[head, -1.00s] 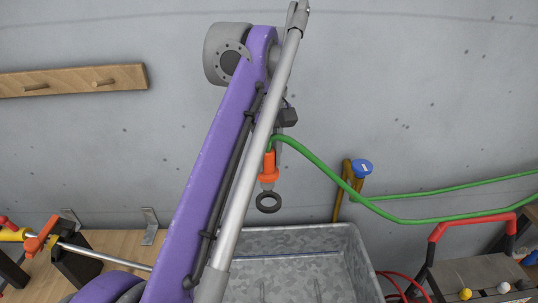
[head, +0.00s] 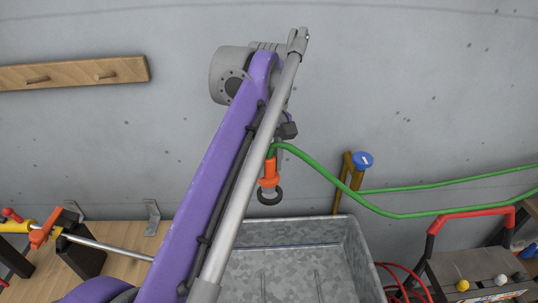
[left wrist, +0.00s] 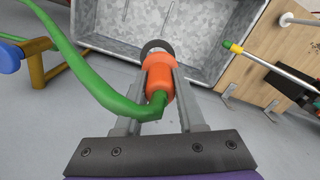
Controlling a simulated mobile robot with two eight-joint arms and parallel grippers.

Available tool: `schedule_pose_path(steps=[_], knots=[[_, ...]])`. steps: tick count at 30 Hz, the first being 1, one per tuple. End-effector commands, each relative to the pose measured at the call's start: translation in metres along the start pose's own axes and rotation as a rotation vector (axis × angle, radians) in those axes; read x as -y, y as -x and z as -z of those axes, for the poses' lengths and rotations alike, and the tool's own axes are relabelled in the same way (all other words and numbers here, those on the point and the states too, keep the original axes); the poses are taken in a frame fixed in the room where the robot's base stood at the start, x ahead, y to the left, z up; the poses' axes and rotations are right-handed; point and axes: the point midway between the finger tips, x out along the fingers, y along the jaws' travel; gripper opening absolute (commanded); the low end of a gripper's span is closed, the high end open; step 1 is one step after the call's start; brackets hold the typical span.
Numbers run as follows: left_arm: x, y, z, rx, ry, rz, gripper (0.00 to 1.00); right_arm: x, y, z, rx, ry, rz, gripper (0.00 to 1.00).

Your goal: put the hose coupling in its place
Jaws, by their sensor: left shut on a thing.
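The hose coupling (head: 267,173) is orange, with a green hose (head: 328,172) running from its top off to the right. A dark grey ring (head: 269,197) shows at its lower end. My left gripper (head: 277,163) is shut on the coupling and holds it upright in the air, in front of the grey wall. In the left wrist view the orange coupling (left wrist: 158,82) sits between the two grey fingers (left wrist: 166,70), with the ring (left wrist: 157,47) beyond it. My left arm hides part of the gripper in the head view. My right gripper is not in view.
A speckled grey metal tub (head: 300,232) stands below. A brass tap with a blue handle (head: 362,160) is on the wall to the right. A red-handled toolbox (head: 474,213) stands at the right. A wooden bench (head: 130,235) with clamp-like tools is at the left; a peg rail (head: 70,72) hangs above.

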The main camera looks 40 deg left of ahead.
Motion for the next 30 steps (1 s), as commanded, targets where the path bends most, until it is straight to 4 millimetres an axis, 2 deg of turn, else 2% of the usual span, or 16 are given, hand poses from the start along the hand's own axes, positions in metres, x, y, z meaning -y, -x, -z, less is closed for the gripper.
schedule_pose_path(steps=[1,5,20,30], knots=[[-0.002,0.008,0.001,-0.004,0.0,-0.008,0.0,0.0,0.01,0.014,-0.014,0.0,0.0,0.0],[-0.002,0.004,0.0,-0.004,0.0,-0.008,0.0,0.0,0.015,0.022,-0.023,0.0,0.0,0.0],[-0.001,0.0,0.0,-0.002,0.0,-0.005,0.0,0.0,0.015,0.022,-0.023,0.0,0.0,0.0],[0.0,-0.021,-0.001,0.0,0.0,-0.002,0.0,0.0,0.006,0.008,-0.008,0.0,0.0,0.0]])
